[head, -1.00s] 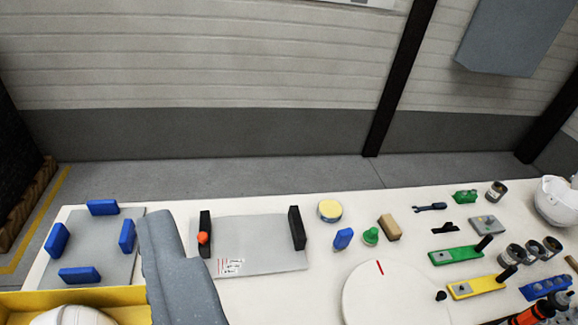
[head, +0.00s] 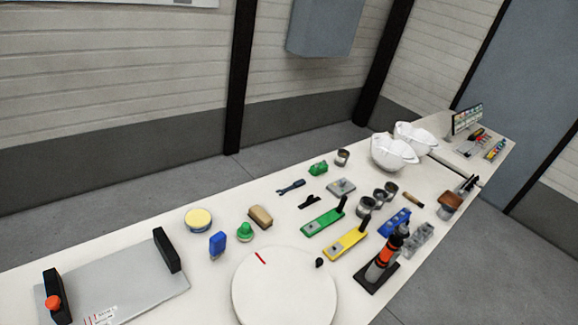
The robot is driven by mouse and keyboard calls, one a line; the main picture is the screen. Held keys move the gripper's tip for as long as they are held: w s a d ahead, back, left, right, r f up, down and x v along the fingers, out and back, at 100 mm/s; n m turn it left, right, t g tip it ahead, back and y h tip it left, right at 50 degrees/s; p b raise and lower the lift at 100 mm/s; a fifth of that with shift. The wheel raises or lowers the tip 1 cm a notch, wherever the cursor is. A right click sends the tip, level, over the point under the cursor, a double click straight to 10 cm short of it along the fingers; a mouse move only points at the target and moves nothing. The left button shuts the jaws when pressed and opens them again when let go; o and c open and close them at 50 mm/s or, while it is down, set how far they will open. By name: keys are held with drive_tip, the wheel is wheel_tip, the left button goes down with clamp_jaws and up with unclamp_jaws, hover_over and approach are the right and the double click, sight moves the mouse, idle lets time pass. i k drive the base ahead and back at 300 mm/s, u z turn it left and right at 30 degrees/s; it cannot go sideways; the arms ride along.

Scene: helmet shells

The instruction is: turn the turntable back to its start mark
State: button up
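The turntable (head: 284,290) is a flat white disc on the white bench. Its lower edge is cut off by the bottom of the head view. A red mark (head: 261,258) lies near its far rim, up and left of its middle. A small black knob (head: 319,262) stands at its upper right rim. No separate start mark on the bench can be made out. My gripper is not in view.
A grey plate (head: 120,288) with black end blocks lies left of the turntable. Behind it are a yellow-topped tin (head: 198,219), a blue block (head: 217,244) and a green knob (head: 245,231). Right are a yellow bar (head: 345,243), an orange-black bottle (head: 384,258) and white helmet shells (head: 392,152).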

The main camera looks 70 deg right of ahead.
sight(276, 284)
drive_tip(key=z, duration=1.65)
drive_tip(key=k, duration=0.35)
drive_tip(key=z, duration=0.15)
drive_tip(key=i, duration=1)
drive_tip(key=u, duration=0.55)
